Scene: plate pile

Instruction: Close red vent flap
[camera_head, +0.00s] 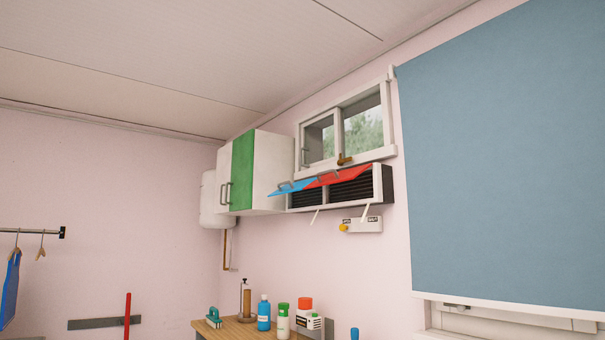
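The red vent flap (336,175) is on the wall-mounted vent box (383,184) below a small window. It is swung up and outward, with dark louvres (352,191) showing beneath it. A blue flap (288,187) beside it on the left is also swung outward. A small grey handle shows at the red flap's edge. Neither of my grippers is in view.
A white and green cabinet (266,172) hangs left of the vent. A small control box (363,225) with a yellow knob is below it. A wooden table (233,328) holds several bottles. A blue blind (500,160) covers the right wall.

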